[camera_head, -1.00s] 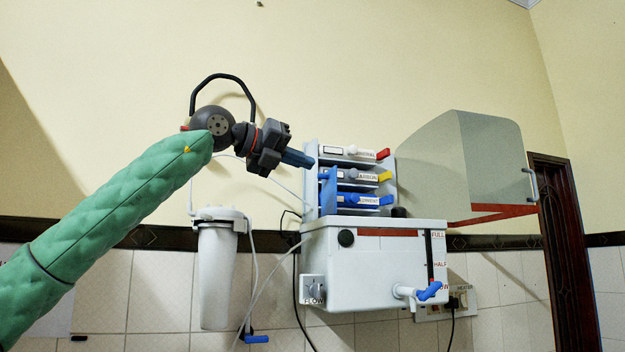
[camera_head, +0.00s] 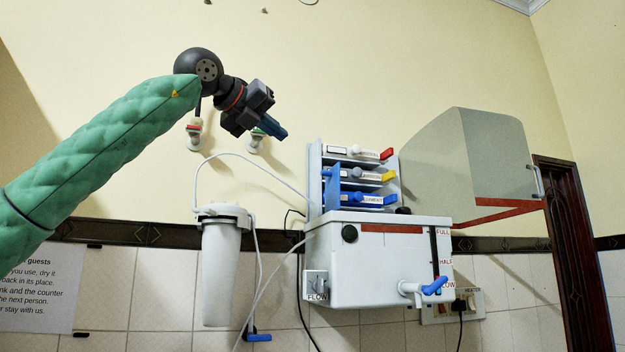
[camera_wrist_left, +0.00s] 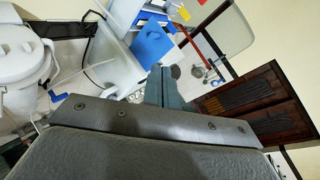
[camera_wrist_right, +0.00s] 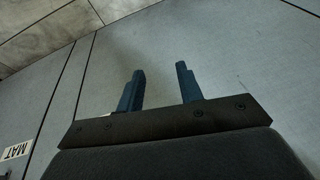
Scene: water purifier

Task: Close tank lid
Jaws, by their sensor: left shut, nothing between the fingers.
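The purifier's white tank (camera_head: 375,272) hangs on the wall. A large grey, partly see-through cover (camera_head: 485,155), which looks like the lid, stands swung open to the right of the tank and cartridges. It has a red lower edge and a handle (camera_head: 539,181) at its right end. My left gripper (camera_head: 278,132) is shut and empty, up and left of the cartridges, apart from the cover. In the left wrist view its closed fingers (camera_wrist_left: 165,84) point toward the cartridge area. My right gripper (camera_wrist_right: 160,82) shows only in the right wrist view, open and empty.
Stacked cartridges (camera_head: 356,176) with coloured tabs sit above the tank. A white filter housing (camera_head: 222,265) with hoses hangs left. A blue-handled tap (camera_head: 434,286) juts out from the front. Two wall fixtures (camera_head: 195,136) are behind my left arm. The wall above the cartridges is clear.

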